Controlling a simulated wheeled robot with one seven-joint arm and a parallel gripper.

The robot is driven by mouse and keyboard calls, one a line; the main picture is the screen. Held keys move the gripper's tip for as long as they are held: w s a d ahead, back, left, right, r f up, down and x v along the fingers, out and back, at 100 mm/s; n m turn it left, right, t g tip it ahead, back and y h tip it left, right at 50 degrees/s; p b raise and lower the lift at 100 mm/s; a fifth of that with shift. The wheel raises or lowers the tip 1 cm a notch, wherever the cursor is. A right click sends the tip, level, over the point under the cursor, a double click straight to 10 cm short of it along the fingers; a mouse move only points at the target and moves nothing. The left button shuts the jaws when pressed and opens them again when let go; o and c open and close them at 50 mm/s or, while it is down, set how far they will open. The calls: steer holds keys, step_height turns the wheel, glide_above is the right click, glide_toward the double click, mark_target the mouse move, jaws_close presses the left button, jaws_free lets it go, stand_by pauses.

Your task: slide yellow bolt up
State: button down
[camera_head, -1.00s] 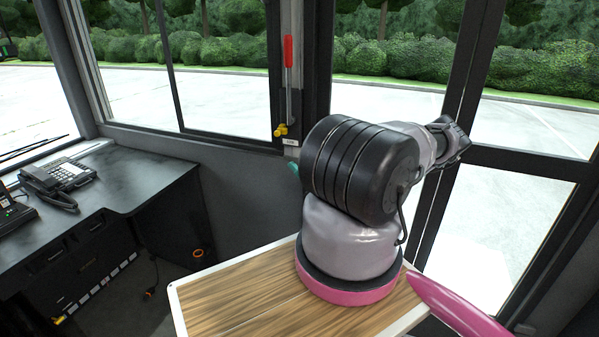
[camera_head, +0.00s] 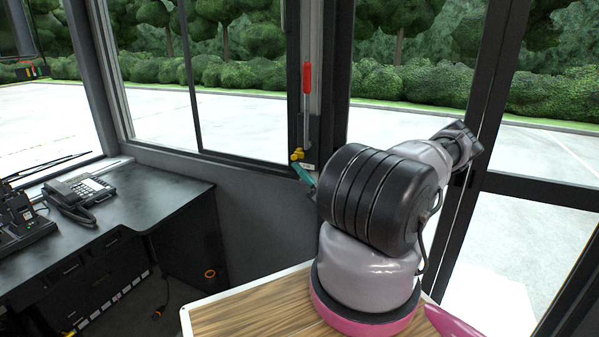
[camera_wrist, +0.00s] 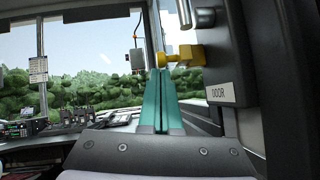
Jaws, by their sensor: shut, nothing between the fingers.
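The yellow bolt (camera_head: 297,155) is on the dark post between the windows, below a lever with a red handle. In the wrist view the yellow bolt (camera_wrist: 187,57) is a knobbed piece projecting left from a dark panel labelled DOOR. My gripper (camera_head: 300,165) shows as a teal tip just below the bolt, partly hidden behind my arm. In the wrist view my gripper (camera_wrist: 160,71) has its two teal fingers shut together and empty. Their tips are just under the left end of the bolt. I cannot tell whether they touch it.
The red-handled lever (camera_head: 306,80) stands above the bolt. A dark desk (camera_head: 150,190) with a telephone (camera_head: 82,195) is at the left. A wood-topped surface (camera_head: 250,315) is at the bottom. Window frames and a glazed door (camera_head: 515,250) flank my arm.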

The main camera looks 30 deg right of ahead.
step_height(320, 180, up, 9)
stand_by(0.3)
steer(key=w+a+f+v, duration=0.1)
steer(key=f+v, duration=0.1)
steer(key=v, duration=1.1)
steer(key=shift+a+f, duration=0.2)
steer(key=shift+w, duration=0.1)
